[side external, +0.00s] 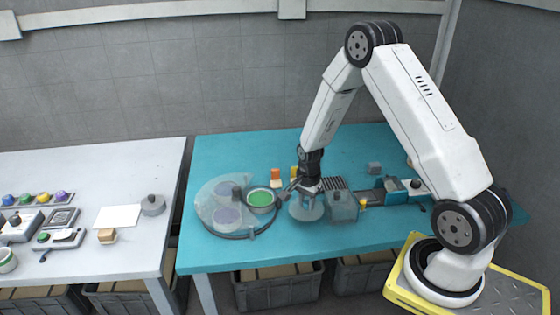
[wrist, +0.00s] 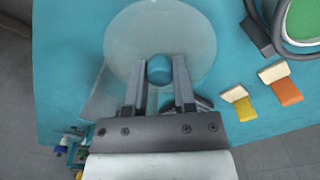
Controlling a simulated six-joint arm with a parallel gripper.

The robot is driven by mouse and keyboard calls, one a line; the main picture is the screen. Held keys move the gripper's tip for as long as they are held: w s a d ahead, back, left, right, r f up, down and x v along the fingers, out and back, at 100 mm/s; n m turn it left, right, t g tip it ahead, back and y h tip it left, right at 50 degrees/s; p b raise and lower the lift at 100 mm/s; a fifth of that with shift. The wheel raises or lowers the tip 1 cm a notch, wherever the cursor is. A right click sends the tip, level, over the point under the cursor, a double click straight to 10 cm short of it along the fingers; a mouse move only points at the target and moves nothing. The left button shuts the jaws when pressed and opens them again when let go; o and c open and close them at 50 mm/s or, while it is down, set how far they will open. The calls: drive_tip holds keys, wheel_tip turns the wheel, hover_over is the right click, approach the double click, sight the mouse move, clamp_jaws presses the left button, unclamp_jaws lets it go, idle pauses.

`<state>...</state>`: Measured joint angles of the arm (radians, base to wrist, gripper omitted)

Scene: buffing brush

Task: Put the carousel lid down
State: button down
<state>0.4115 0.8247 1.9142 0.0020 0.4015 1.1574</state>
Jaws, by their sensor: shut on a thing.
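The carousel lid (side external: 307,213) is a pale, see-through round disc in the side external view.
The teal table (side external: 325,248) is clear in front. A white table (side external: 120,265) with several parts stands left.

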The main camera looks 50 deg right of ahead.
sight(305, 210)
drive_tip(key=shift+w+f, duration=0.15)
drive_tip(key=shift+f, duration=1.5)
drive_tip(key=shift+f, duration=0.15)
drive_tip(key=shift+c, duration=2.2)
unclamp_jaws()
drive_tip(key=shift+r, duration=6.15)
